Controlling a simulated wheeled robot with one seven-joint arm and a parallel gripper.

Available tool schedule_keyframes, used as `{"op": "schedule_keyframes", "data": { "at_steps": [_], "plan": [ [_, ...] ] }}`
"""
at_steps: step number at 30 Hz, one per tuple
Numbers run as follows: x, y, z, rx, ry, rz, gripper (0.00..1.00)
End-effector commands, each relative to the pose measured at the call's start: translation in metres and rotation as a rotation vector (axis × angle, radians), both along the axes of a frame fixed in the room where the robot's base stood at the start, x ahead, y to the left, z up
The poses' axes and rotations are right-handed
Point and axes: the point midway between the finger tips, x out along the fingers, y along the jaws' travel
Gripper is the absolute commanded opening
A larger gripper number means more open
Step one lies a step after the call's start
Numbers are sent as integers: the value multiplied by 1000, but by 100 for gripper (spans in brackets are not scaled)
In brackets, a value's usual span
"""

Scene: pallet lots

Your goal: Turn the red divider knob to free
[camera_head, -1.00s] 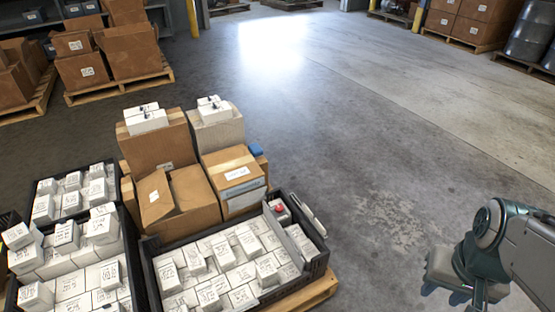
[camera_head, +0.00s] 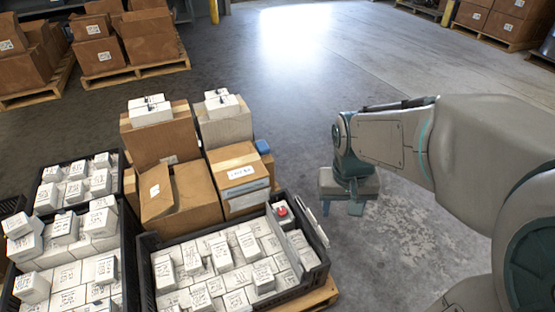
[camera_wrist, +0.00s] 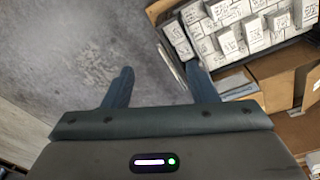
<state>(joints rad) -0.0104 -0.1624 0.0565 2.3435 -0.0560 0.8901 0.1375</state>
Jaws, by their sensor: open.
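The red knob (camera_head: 282,212) sits on top of the pale divider (camera_head: 289,238) near the back right corner of a black crate (camera_head: 147,245). White labelled boxes (camera_head: 228,252) fill the crate on both sides of the divider. My gripper (camera_head: 341,206) is raised to the right of the crate, apart from the knob, with its fingers pointing down. In the wrist view the two fingers (camera_wrist: 160,72) are spread with nothing between them. The knob cannot be made out in the wrist view; the crate shows at its upper right.
Cardboard cartons (camera_head: 180,200) stand directly behind the crate, some with white boxes on top. More black crates of white boxes (camera_head: 68,228) stand at the left. The concrete floor (camera_head: 300,90) beyond is clear.

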Motion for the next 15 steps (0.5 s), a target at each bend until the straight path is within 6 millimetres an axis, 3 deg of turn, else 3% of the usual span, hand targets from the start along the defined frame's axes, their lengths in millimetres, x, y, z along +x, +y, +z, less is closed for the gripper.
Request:
{"op": "schedule_keyframes", "data": {
  "at_steps": [3, 8, 15],
  "plan": [
    [40, 11, -9, -19, 14, -14, 52],
    [89, 25, -26, -33, 23, -47, 52],
    [158, 49, -69, -30, 33, -107, 52]
  ]
}}
